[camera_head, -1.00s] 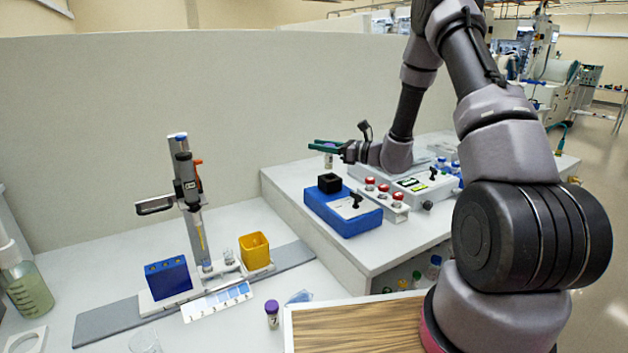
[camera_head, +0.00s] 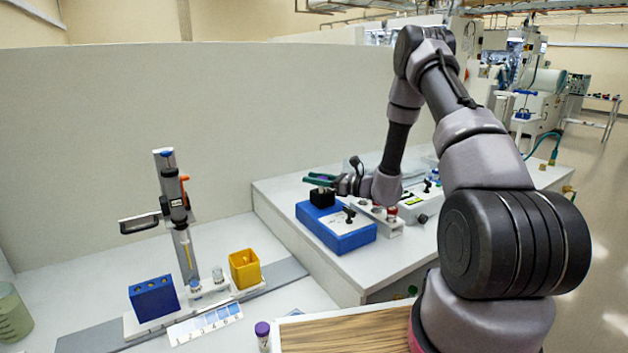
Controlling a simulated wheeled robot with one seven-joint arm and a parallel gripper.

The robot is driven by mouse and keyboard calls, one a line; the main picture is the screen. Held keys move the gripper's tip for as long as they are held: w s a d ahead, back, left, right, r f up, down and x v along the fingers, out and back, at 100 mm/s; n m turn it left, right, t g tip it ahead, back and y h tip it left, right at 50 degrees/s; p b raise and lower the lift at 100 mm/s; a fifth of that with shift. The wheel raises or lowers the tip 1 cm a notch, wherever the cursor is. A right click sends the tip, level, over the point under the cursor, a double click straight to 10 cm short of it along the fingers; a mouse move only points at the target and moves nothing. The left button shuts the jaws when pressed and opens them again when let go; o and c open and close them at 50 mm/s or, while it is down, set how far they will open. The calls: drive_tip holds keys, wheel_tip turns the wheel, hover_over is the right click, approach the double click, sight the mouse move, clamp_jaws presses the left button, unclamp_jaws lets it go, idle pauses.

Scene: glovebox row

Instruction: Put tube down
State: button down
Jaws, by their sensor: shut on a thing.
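My gripper (camera_head: 320,180) has green fingers and is shut on a small tube. The tube is mostly hidden; only a hint of purple shows between the fingers. The gripper is right at the top of a black block (camera_head: 322,198), which sits on the back of a blue device (camera_head: 338,232) on the raised bench. I cannot tell whether the tube is inside the block or just above it.
A white unit with red-topped knobs (camera_head: 391,213) stands right of the blue device. On the lower bench are a blue rack (camera_head: 154,298), a yellow bin (camera_head: 245,269), an upright stand (camera_head: 172,205) and a purple-capped vial (camera_head: 262,335).

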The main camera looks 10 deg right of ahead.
drive_tip(key=shift+f, duration=0.2)
drive_tip(key=shift+c, duration=2.3)
unclamp_jaws()
